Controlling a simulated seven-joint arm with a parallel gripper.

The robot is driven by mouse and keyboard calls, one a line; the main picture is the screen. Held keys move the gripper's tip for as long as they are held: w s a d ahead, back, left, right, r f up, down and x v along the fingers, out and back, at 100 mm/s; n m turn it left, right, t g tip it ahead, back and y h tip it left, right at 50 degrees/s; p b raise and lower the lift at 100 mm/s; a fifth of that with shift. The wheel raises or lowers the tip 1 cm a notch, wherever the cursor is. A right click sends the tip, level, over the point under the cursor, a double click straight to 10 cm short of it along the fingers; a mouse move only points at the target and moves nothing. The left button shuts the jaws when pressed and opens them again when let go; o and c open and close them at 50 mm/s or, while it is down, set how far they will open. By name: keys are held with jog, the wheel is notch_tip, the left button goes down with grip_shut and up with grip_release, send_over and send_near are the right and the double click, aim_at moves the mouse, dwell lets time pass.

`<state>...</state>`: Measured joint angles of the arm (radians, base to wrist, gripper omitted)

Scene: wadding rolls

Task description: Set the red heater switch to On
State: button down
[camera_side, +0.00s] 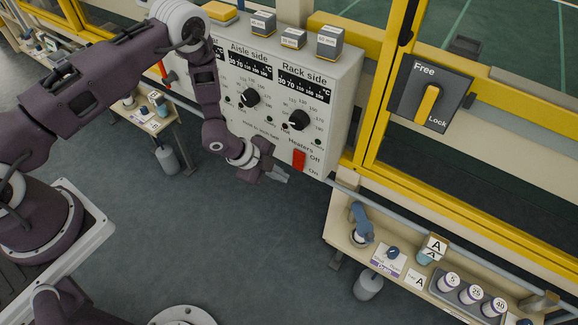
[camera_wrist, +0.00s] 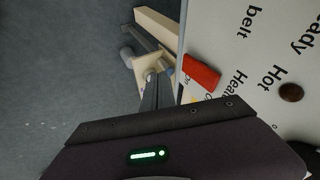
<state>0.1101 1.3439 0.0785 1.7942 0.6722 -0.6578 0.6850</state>
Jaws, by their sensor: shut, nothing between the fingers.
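The red heater switch (camera_side: 299,160) is on the lower right front of the light grey control panel (camera_side: 333,100), under the word Heaters. Off is printed by its upper end and On by its lower end; I cannot tell which way it is tipped. It also shows in the wrist view (camera_wrist: 201,72), right of my fingers, with its face clear. My gripper (camera_side: 279,176) is shut and empty, just left of the switch near the height of its lower end. The fingers (camera_wrist: 158,90) look apart from the switch in the wrist view.
The panel has two black dials (camera_side: 250,98) (camera_side: 299,120) and small boxes on top (camera_side: 330,41). A yellow frame with a Free/Lock handle (camera_side: 427,104) stands to the right. A low shelf (camera_side: 337,222) with small containers is below right. Open floor lies below my gripper.

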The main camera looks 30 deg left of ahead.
aim_at(299, 169)
jog(key=shift+w+d+f, duration=0.1)
jog(key=shift+w+f, duration=0.1)
jog(key=shift+w, duration=0.85)
jog(key=shift+w+f, duration=0.15)
jog(key=shift+w, duration=0.9)
jog(key=shift+w+f, duration=0.15)
jog(key=shift+w, duration=0.1)
jog(key=shift+r, duration=0.8)
